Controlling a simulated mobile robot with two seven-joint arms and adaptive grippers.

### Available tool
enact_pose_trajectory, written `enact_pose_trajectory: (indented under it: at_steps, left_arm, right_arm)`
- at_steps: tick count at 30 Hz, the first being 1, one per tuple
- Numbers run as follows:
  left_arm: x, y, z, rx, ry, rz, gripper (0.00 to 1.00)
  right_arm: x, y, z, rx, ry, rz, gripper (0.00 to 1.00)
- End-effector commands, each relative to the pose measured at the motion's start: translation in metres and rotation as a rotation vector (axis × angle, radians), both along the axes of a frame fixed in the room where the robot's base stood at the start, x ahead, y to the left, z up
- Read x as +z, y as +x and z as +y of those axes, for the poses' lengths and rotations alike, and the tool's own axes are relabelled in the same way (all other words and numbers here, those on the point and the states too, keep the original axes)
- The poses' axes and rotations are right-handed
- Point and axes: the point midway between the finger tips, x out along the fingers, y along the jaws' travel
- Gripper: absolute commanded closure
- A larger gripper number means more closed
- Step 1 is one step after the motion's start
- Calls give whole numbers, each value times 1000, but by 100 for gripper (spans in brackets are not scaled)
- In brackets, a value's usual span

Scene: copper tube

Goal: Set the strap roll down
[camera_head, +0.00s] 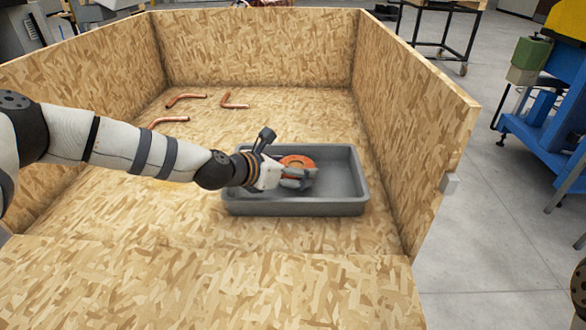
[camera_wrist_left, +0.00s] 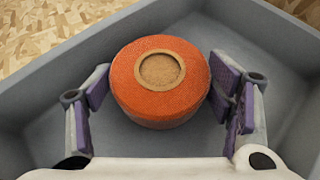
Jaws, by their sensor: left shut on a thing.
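The orange strap roll (camera_head: 298,161) with a tan core is within the walls of a grey tray (camera_head: 294,208). In the left wrist view the strap roll (camera_wrist_left: 160,82) sits between the two purple-padded fingers, its round face toward the camera. My left gripper (camera_head: 297,178) reaches in from the left and is shut on the roll. I cannot tell whether the roll's underside touches the tray floor. My right gripper is not in view.
The tray stands in a large chipboard box, close to its right wall (camera_head: 408,120). Bent copper tubes (camera_head: 186,98) lie on the box floor behind my left arm. The tray's right part is empty, and the floor at the front is clear.

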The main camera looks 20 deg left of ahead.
Motion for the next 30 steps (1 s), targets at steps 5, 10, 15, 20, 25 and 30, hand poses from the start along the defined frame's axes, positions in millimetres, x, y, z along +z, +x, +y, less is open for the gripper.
enact_pose_trajectory:
  at_steps: [5,10,15,20,25,30]
  left_arm:
    - [2,0,0,0,0,-4,64]
    - [-2,0,0,0,0,-2,15]
    - [-1,0,0,-1,0,-3,6]
    - [-1,0,0,-1,0,-3,6]
    - [10,-4,3,1,0,-7,6]
    - [30,-31,16,2,-3,-11,6]
  right_arm:
    - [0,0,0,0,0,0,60]
    - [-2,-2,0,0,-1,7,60]
    - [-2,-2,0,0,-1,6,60]
    - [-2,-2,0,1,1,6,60]
    - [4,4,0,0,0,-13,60]
    - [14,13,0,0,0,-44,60]
